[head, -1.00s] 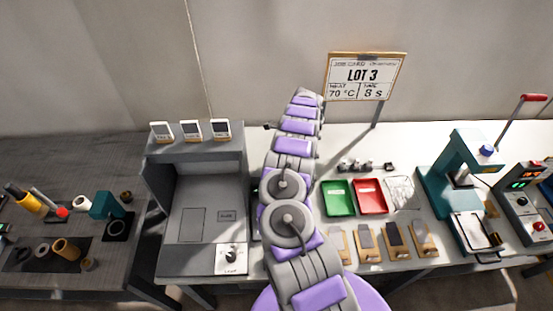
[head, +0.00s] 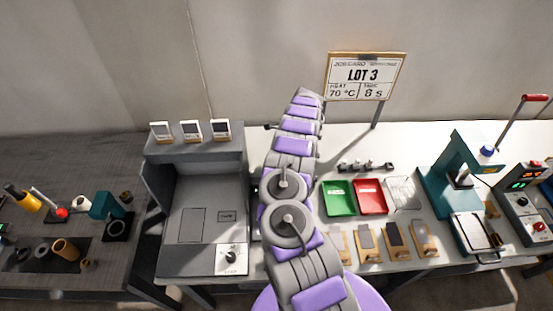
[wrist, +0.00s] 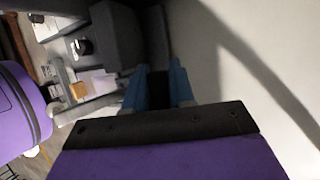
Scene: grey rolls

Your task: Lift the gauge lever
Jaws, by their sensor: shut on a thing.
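In the wrist view, my gripper (wrist: 158,88) shows as two blue fingers. They are shut on a dark piece (wrist: 157,80) between them. I take it for the gauge lever, but its shape cannot be made out. A dark grey block (wrist: 118,38) stands just beyond and left of the fingers. In the head view my own arm reaches away towards the wall and hides my gripper and whatever it holds.
A grey cabinet (head: 205,205) with a knob (head: 231,256) stands left of my arm. Right of it lie a green tray (head: 340,198), a red tray (head: 371,196) and several tan boards (head: 395,238). A teal press (head: 455,180) stands further right. The wall is behind.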

